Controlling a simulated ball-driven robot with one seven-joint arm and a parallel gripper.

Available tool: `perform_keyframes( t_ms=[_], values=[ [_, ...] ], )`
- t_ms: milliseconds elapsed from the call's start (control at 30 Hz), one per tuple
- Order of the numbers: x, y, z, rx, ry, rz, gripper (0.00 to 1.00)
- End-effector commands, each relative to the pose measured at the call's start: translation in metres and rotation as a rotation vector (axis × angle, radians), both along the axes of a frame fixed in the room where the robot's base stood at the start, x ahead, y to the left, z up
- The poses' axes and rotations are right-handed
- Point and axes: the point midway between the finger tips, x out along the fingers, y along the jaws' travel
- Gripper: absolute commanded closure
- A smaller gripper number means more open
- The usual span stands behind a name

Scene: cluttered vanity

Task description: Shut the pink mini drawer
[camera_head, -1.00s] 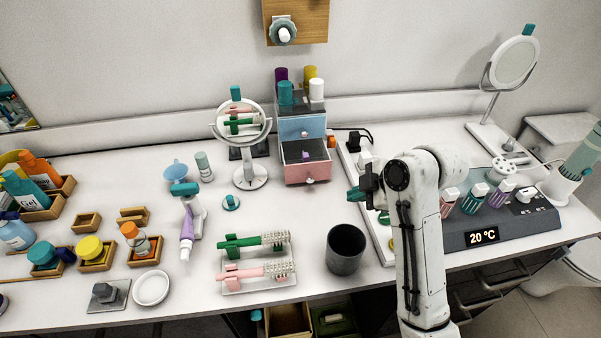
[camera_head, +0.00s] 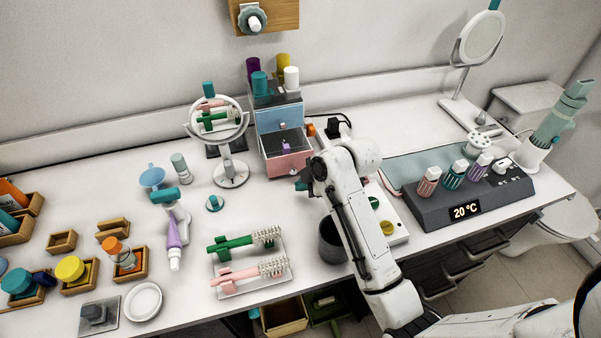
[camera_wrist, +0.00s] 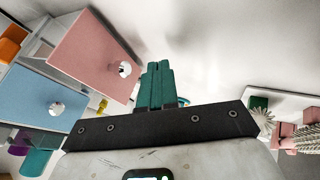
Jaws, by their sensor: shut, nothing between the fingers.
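The pink mini drawer (camera_head: 289,164) is pulled out at the bottom of a small tower, below a blue drawer (camera_head: 280,117). Its open top shows a dark inside with a small purple item (camera_head: 286,145). My gripper (camera_head: 301,183) is just in front and to the right of the pink front, with its teal fingers together and empty. In the wrist view the pink front (camera_wrist: 92,58) with its round knob (camera_wrist: 124,69) lies left of my fingers (camera_wrist: 157,85), with a small gap showing between. In the head view my arm hides part of the drawer's right side.
Several bottles stand on the tower top. A round mirror (camera_head: 218,117) stands left of the tower. A dark cup (camera_head: 331,240) is below my gripper, partly behind my arm. A rack with green and pink brushes (camera_head: 250,268) lies in front. Bare tabletop lies between rack and tower.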

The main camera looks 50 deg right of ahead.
Motion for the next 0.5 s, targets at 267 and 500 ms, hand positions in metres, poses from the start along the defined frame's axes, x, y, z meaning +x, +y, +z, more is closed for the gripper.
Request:
perform_keyframes(
  t_ms=[267,500],
  values=[
    [0.023,-0.018,0.004,-0.004,-0.003,-0.002,1.00],
    [0.026,-0.019,0.003,-0.003,-0.004,-0.001,1.00]
  ],
)
